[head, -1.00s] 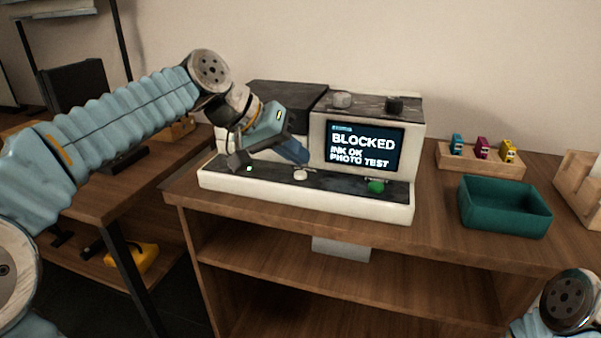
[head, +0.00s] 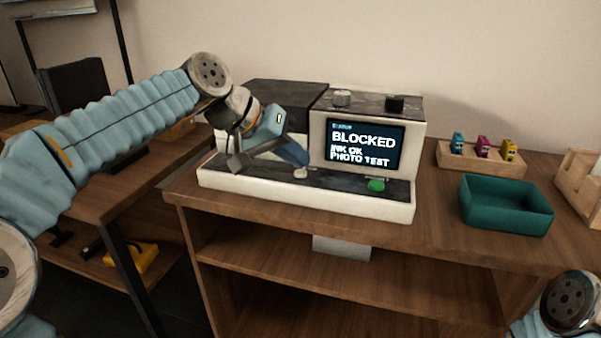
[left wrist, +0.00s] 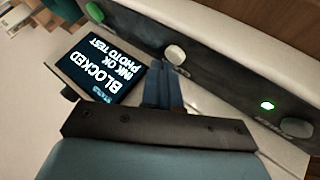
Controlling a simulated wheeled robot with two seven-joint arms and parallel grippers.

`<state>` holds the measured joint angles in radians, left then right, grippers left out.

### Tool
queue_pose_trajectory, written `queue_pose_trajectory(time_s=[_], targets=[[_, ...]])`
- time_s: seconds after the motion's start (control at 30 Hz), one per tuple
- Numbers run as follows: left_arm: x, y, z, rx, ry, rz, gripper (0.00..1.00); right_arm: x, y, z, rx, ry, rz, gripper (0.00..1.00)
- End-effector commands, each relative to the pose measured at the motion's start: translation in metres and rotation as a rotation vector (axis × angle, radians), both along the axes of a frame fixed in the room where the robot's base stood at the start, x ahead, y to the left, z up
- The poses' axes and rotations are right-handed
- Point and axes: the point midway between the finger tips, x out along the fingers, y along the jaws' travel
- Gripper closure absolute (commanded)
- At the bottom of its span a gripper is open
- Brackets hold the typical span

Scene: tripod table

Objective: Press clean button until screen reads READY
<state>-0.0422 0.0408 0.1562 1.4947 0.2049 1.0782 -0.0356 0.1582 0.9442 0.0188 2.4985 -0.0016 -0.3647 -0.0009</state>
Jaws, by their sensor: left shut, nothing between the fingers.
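The white printer (head: 350,205) stands on the wooden table. Its screen (head: 364,146) reads BLOCKED, INK OK, PHOTO TEST; the same text shows upside down in the left wrist view (left wrist: 101,68). A middle white button (head: 300,173) and a green button (head: 376,185) sit on the front panel. Contact cannot be told.
A teal bin (head: 506,206) stands right of the printer. Behind it a wooden holder (head: 480,163) carries cyan, magenta and yellow cartridges. Another wooden rack (head: 582,180) is at the right edge. Two knobs sit on the printer top. Only part of my right arm shows, at lower right.

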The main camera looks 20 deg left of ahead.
Motion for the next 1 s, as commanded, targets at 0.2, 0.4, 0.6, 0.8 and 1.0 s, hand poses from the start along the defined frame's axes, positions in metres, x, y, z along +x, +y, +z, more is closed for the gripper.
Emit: queue_pose_trajectory(time_s=[0.2, 0.4, 0.6, 0.8, 1.0], targets=[[0.0, 0.0001, 0.0002, 0.0, 0.0, 0.0, 1.0, 0.0, 0.0, 0.0, 0.0, 0.0, 0.0, 0.61], [0.0, 0.0001, -0.002, 0.0, 0.0, 0.0, 1.0, -0.0001, 0.0, -0.0017, 0.0, 0.0, 0.0, 0.61], [0.0, 0.0001, -0.0044, 0.0, 0.0, 0.0, 1.0, 0.0, 0.0, -0.0036, 0.0, 0.0, 0.0, 0.61], [0.0, 0.0001, -0.0069, 0.0, 0.0, 0.0, 1.0, 0.0001, 0.0, -0.0056, 0.0, 0.0, 0.0, 0.61], [0.0, 0.0001, -0.0095, 0.0, 0.0, 0.0, 1.0, 0.0, 0.0, -0.0075, 0.0, 0.0, 0.0, 0.61]])
